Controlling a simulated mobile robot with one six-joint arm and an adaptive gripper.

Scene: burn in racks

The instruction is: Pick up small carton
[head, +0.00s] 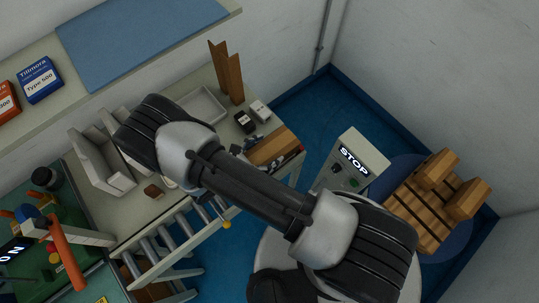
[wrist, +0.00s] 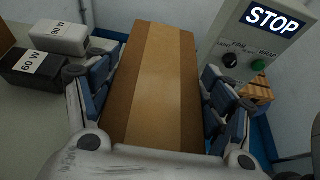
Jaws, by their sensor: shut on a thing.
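The small carton (wrist: 155,85) is a brown cardboard box with a lighter tape strip along its top. It fills the middle of the wrist view. My gripper (wrist: 158,82) is shut on it, with blue-grey finger pads along its left and right sides. In the head view the carton (head: 272,147) shows beyond my forearm, near the bench's right end, with part of my gripper beside it. Its underside is hidden, so I cannot tell whether it touches the bench.
A black box (wrist: 35,72) and a light grey box (wrist: 60,39), marked 60 W, stand left of the carton. A STOP control box (head: 350,160) stands to the right, before a wooden pallet (head: 425,210). An empty grey tray (head: 203,105) lies on the bench.

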